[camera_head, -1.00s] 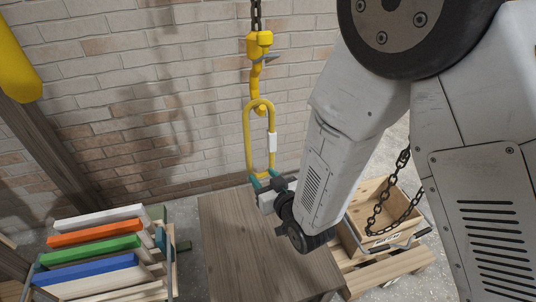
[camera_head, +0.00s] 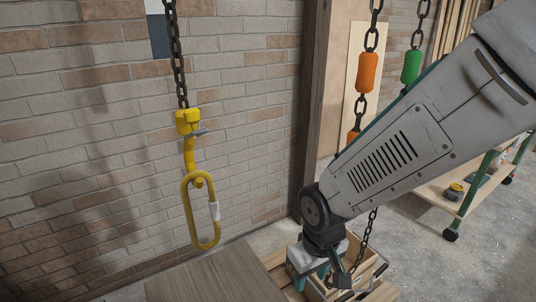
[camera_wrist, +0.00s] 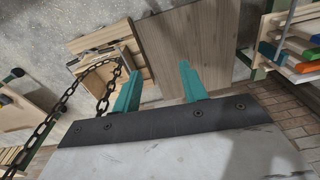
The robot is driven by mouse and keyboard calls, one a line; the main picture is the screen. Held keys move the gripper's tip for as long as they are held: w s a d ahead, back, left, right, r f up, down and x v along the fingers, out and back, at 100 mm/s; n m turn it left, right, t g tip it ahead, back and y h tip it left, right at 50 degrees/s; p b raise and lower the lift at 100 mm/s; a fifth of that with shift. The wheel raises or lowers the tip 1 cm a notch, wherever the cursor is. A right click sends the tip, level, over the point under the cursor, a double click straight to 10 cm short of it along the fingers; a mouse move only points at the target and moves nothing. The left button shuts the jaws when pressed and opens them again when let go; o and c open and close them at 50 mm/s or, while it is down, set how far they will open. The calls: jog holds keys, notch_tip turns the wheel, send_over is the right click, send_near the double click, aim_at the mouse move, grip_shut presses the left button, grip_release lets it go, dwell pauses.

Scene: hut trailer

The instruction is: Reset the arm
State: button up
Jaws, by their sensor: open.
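My gripper (camera_head: 322,277) is low on the right side of the head view, fingers pointing down above a wooden crate (camera_head: 366,273). In the wrist view my gripper (camera_wrist: 160,85) shows two teal fingers spread apart with nothing between them. A yellow oblong ring (camera_head: 186,212) hangs from a yellow hook (camera_head: 189,150) on a chain, left of my gripper and apart from it. My arm reaches in from the upper right.
A wooden table (camera_head: 215,280) stands below the ring. Chains with an orange sleeve (camera_head: 368,72) and a green sleeve (camera_head: 411,66) hang near my arm. A wheeled cart (camera_head: 450,195) stands at right. Coloured boards (camera_wrist: 290,50) show in the wrist view.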

jog(key=s+d+r+m, duration=0.2)
jog(key=s+d+r, duration=0.3)
jog(key=d+r, duration=0.3)
jog(key=s+d+r+m+t, duration=0.1)
jog(key=s+d+r+m, duration=0.2)
jog(key=s+d+r, duration=0.3)
jog(key=d+r, duration=0.3)
jog(key=r, duration=0.1)
jog(key=shift+s+d+r+m, duration=0.25)
jog(key=shift+s+r+m, duration=0.05)
